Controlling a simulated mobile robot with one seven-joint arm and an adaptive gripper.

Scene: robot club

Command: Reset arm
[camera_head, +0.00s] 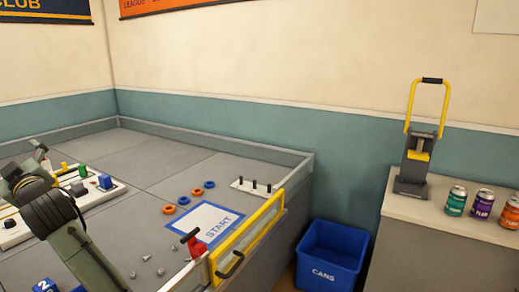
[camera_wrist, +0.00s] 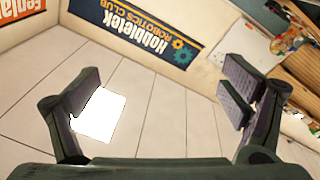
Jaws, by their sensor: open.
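My arm (camera_head: 70,232) shows at the left of the head view, bent above the grey walled table. In the wrist view my gripper (camera_wrist: 160,95) is open, with its two dark finger pads wide apart and nothing between them. The wrist view is upside down and shows a wall banner (camera_wrist: 135,28), pale ceiling panels and a bright white light panel (camera_wrist: 98,115) behind the left finger. No object touches the fingers.
The table (camera_head: 150,150) holds a START mat (camera_head: 207,222), several rings, pegs on a board (camera_head: 257,188), loose grey pieces and a yellow-framed gate (camera_head: 245,242). A blue CANS bin (camera_head: 331,255) stands right of it. A can crusher (camera_head: 417,150) and cans (camera_head: 481,204) sit on the counter (camera_head: 400,205).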

